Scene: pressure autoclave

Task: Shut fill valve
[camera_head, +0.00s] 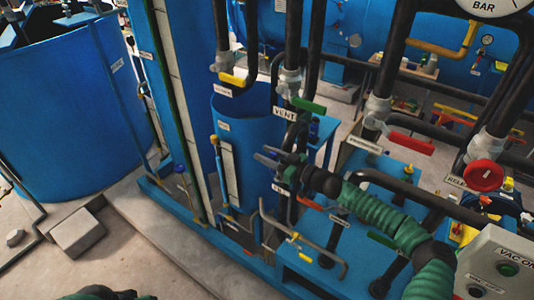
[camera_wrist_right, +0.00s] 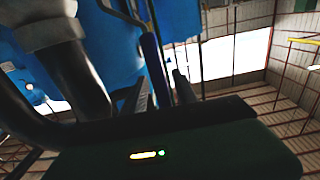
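My right gripper (camera_head: 268,160) reaches in from the right on its green-sleeved arm, in front of the pipes beside the small blue tank. A small white label (camera_head: 281,189) lies just below the gripper, partly hidden and too small to read surely. A red-orange handle (camera_head: 311,205) is close below the wrist. I cannot tell for sure which valve is the fill valve. My left gripper is out of view.
A green handle (camera_head: 308,104) sits by the VENT label (camera_head: 285,113) above the gripper. A yellow handle (camera_head: 233,79), a red lever (camera_head: 411,143) and a red round wheel (camera_head: 484,175) are on nearby pipes. A bent metal pipe (camera_head: 300,240) stands below.

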